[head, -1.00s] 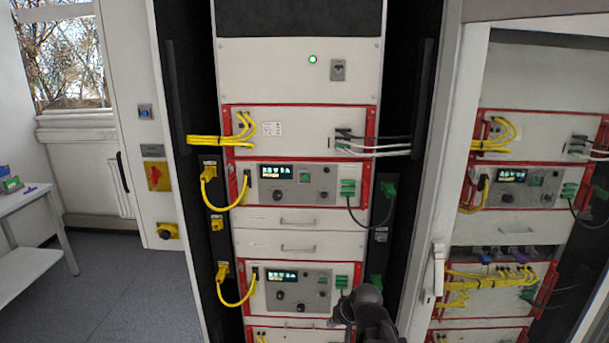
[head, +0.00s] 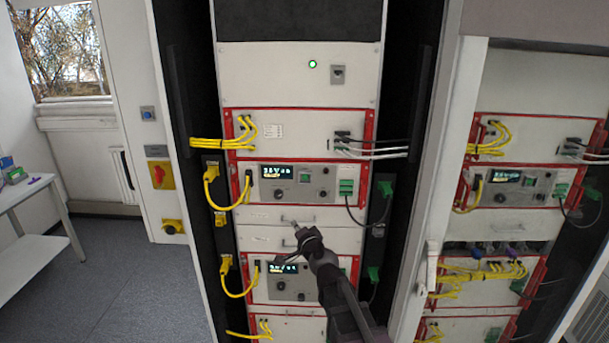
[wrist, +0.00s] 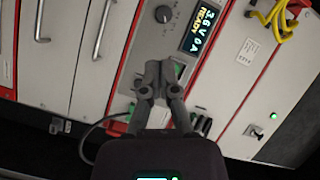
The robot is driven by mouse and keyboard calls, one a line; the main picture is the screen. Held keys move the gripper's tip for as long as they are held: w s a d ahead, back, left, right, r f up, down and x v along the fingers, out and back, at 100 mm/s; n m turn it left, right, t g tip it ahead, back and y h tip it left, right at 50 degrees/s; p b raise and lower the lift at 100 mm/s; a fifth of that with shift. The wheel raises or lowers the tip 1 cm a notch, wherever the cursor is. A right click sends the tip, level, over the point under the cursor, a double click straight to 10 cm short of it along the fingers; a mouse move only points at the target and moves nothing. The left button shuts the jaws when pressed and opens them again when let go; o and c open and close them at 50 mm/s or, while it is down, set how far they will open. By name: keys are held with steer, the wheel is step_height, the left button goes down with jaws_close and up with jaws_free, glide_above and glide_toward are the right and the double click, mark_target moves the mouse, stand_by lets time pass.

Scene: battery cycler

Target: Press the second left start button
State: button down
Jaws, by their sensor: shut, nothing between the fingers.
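The left rack holds two control units with lit displays. The upper unit (head: 293,184) shows a small green button (head: 304,178) right of its display. The lower unit (head: 283,278) is partly covered by my arm, so I cannot make out its button. My gripper (head: 297,226) is shut and empty, in front of the drawers between these units in the head view. In the wrist view, my gripper (wrist: 160,70) reaches over a grey panel with a knob (wrist: 163,13) and a READY display (wrist: 199,30); contact cannot be told.
Yellow cables (head: 212,186) hang left of the units, black cables and green plugs (head: 386,188) right. Drawer handles (head: 298,219) protrude between units. A second rack (head: 515,187) stands right, past a white frame post. Open floor (head: 120,280) lies left.

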mark_target(305, 177)
steer(key=w+d+r+m+t+h+p, duration=0.2)
steer(key=r+m+h, duration=0.4)
steer(key=m, duration=0.4)
steer(key=shift+w+r+h+p, duration=0.25)
steer(key=shift+w+h+p, duration=0.35)
steer(key=shift+p, duration=0.6)
steer(key=w, duration=1.3)
steer(key=shift+w+d, duration=0.15)
steer(key=shift+w, duration=0.35)
